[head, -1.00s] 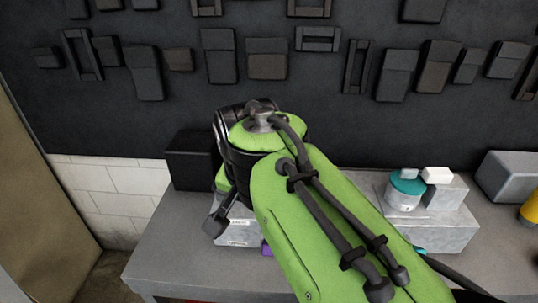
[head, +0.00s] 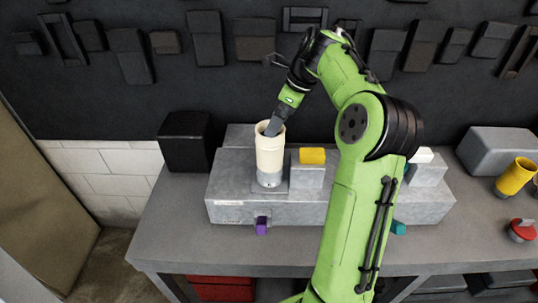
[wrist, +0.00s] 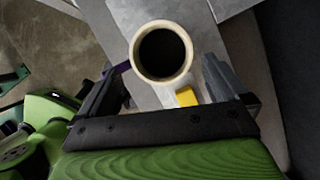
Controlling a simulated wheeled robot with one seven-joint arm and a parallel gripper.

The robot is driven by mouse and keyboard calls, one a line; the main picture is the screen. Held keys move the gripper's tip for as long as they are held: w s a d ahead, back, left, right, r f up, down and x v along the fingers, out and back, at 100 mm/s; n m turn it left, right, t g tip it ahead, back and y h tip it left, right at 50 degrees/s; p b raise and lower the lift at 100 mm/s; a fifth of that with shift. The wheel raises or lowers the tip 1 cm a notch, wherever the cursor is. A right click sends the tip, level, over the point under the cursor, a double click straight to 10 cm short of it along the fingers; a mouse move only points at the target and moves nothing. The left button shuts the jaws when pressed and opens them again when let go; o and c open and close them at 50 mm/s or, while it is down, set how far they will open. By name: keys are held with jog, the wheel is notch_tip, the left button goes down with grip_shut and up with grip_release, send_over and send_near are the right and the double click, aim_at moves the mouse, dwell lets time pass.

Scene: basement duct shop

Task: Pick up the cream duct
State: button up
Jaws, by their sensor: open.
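The cream duct (head: 270,157) is an upright, open-topped cylinder on a grey round collar on the metal block. In the wrist view its round mouth (wrist: 161,52) faces the camera, with a dark inside. My gripper (head: 272,128) is at the top of the duct in the head view, pointing down. In the wrist view my gripper (wrist: 160,82) is open, with one finger on each side of the duct's rim. I cannot tell whether either finger touches it.
The grey metal block (head: 225,210) stands on the workbench (head: 160,235). A yellow block (head: 312,156) sits just right of the duct. A purple piece (head: 261,226) is at the block's front. A yellow cylinder (head: 515,178) and a red piece (head: 522,230) are far right.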

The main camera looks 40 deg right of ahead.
aim_at(270, 151)
jog(key=x, duration=0.3)
jog(key=shift+w+d+f, duration=0.1)
jog(key=shift+d+f, duration=0.1)
jog(key=shift+f, duration=0.15)
jog(key=x, duration=0.5)
jog(key=shift+a, duration=0.15)
jog(key=shift+w+f, duration=0.15)
jog(key=shift+f, duration=0.2)
jog(key=shift+r, duration=0.1)
jog(key=shift+c, duration=0.8)
jog(key=c, duration=1.2)
